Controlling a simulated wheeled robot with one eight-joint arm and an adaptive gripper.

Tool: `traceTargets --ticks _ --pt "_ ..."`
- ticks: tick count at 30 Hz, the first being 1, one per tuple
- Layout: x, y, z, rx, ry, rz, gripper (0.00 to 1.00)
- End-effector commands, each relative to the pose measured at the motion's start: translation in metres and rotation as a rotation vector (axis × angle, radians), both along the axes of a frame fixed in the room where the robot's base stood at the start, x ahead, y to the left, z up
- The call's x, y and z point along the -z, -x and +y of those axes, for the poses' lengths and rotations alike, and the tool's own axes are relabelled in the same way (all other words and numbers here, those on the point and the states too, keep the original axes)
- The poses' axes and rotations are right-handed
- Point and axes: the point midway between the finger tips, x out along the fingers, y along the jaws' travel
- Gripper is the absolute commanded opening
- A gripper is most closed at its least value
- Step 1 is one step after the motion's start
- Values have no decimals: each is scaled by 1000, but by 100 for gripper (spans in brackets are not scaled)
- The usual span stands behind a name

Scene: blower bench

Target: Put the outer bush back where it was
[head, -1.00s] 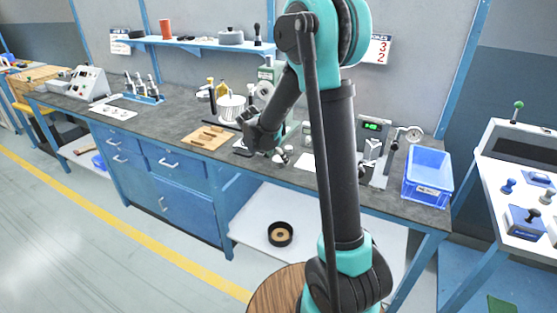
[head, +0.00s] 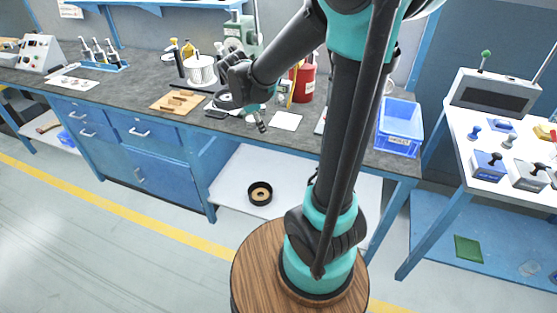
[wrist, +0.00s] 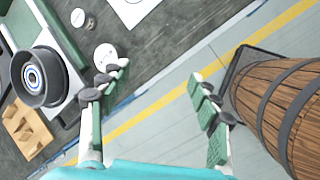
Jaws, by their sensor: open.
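My gripper (head: 262,122) hangs near the front edge of the bench; in the wrist view its fingers (wrist: 160,82) are spread apart with only floor between them. A grey round cup with blue and white rings inside (wrist: 40,78) sits on the bench, left of the fingers in the wrist view. Two small round pale parts, one farther (wrist: 78,17) and one nearer the fingers (wrist: 104,54), lie beside it. I cannot tell which of these, if any, is the outer bush.
A wooden block board (head: 178,101), white drum (head: 201,70), green press (head: 240,27), white sheet (head: 285,121), red canister (head: 302,82) and blue bin (head: 400,127) crowd the bench. A black ring-shaped thing with a tan middle (head: 260,193) lies on the lower shelf.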

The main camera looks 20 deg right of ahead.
Motion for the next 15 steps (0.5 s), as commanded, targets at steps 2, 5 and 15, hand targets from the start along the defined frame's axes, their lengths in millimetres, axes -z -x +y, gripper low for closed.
traceTargets --ticks 2,5,15 --pt "12 33 -16 218 -124 -54 62" --pt "27 70 -28 502 -281 -118 62" --pt "72 167 -39 1313 -703 -241 62"
